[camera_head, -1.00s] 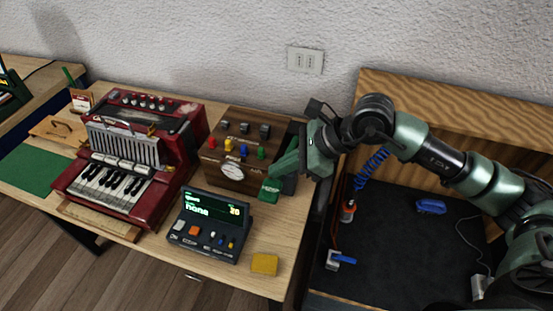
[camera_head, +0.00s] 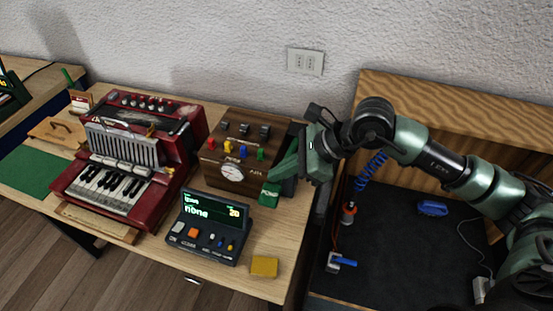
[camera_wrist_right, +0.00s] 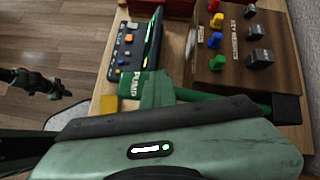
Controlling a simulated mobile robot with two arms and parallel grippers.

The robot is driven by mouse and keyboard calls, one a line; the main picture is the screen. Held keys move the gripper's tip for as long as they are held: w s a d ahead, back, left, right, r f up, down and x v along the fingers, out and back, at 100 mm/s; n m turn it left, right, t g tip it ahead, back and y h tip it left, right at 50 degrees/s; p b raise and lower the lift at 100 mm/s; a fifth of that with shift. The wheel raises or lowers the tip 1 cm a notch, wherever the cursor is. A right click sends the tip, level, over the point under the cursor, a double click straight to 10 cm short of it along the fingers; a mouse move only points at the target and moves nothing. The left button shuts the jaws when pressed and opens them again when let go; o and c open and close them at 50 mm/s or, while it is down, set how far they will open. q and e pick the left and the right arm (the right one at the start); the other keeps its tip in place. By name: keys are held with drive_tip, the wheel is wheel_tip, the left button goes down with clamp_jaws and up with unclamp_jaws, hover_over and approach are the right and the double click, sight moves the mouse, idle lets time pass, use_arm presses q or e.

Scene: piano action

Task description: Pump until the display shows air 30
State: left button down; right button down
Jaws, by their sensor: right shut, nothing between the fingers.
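The display (camera_head: 209,214) is a dark console with a lit screen on the table. It reads "none" in green, and its small yellow number looks like 20. The green pump paddle (camera_head: 269,195) sticks out at the front right of a brown wooden box (camera_head: 217,175) with a round gauge. Its PUMP label shows in the right wrist view (camera_wrist_right: 130,86). My right gripper (camera_head: 283,172) is shut and empty, over the paddle; I cannot tell if they touch. A dark gripper, seemingly my left (camera_wrist_right: 52,88), is small at the left of the right wrist view.
A red accordion (camera_head: 127,170) stands left of the box. A yellow block (camera_head: 264,266) lies near the table's front edge. A dark bench (camera_head: 400,250) on the right holds a blue coiled hose (camera_head: 368,173) and small blue parts.

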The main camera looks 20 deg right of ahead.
drive_tip(key=shift+s+a, duration=0.1)
drive_tip(key=shift+s, duration=0.05)
wheel_tip(320, 180, up, 6)
drive_tip(key=w+d+p, duration=0.1)
drive_tip(key=w+p, duration=0.1)
drive_tip(key=shift+d+r+p, duration=0.2)
drive_tip(key=shift+r+p, duration=0.05)
drive_tip(key=shift+p, duration=0.05)
idle(0.6)
drive_tip(key=shift+w, duration=0.15)
drive_tip(key=r, duration=0.1)
drive_tip(key=w+d+r+p, duration=0.1)
drive_tip(key=r, duration=0.1)
drive_tip(key=r+p, duration=0.1)
drive_tip(key=shift+w+d+r, duration=0.15)
drive_tip(key=shift+w+r, duration=0.1)
drive_tip(key=shift+w, duration=0.1)
idle(0.6)
